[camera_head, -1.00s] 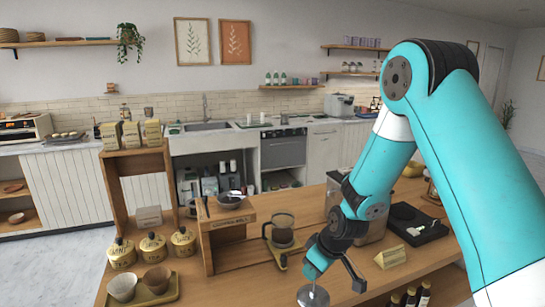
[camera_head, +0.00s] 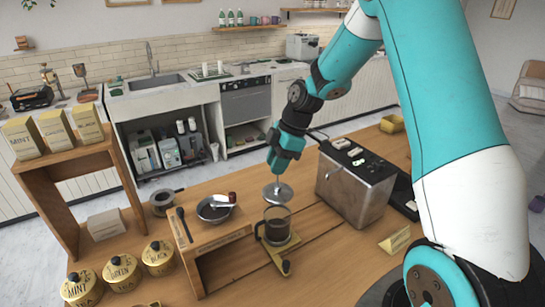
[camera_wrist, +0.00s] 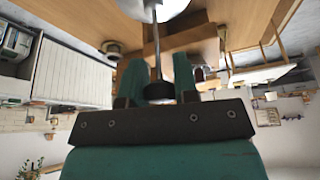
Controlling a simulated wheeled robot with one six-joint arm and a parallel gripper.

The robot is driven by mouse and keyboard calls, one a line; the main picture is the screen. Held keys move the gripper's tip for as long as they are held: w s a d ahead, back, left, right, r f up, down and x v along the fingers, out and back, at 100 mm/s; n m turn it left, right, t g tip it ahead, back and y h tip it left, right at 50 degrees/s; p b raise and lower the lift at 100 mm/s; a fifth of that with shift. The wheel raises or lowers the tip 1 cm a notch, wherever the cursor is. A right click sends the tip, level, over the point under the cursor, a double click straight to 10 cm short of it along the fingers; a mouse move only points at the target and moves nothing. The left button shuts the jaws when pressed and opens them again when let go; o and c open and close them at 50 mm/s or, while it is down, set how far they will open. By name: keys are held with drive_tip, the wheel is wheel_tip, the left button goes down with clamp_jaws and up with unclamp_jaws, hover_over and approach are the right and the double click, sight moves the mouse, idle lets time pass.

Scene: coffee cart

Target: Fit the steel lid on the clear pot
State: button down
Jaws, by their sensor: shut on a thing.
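The steel lid (camera_head: 277,193) is a shiny round disc on a thin rod with a dark knob. My gripper (camera_head: 280,172) is shut on the upper end of the rod, and the disc hangs roughly level beneath it. The clear pot (camera_head: 275,226), with a dark handle and dark contents, stands upright on a yellow stand. The lid appears just above the pot's rim, apart from it; exact alignment in depth is unclear. In the wrist view, the rod runs between my two green fingers to the lid's pale disc (camera_wrist: 150,8). The pot is not clearly visible there.
A steel box-like machine (camera_head: 355,186) stands close right of the pot. A wooden stand (camera_head: 215,240) with a small pan (camera_head: 215,208) is to the left. Bare counter (camera_head: 335,270) lies in front.

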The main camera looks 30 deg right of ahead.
sight(275, 186)
drive_tip(key=shift+f+b, duration=1.6)
drive_tip(key=shift+f, duration=1.05)
drive_tip(key=shift+f+b, duration=0.65)
drive_tip(key=shift+b, duration=0.1)
drive_tip(key=c, duration=1.2)
unclamp_jaws()
drive_tip(key=shift+o, duration=0.2)
drive_tip(key=shift+s+r, duration=0.1)
drive_tip(key=p+v, duration=0.6)
drive_tip(key=v, duration=0.5)
drive_tip(key=shift+p, duration=0.35)
drive_tip(key=shift+d, duration=0.1)
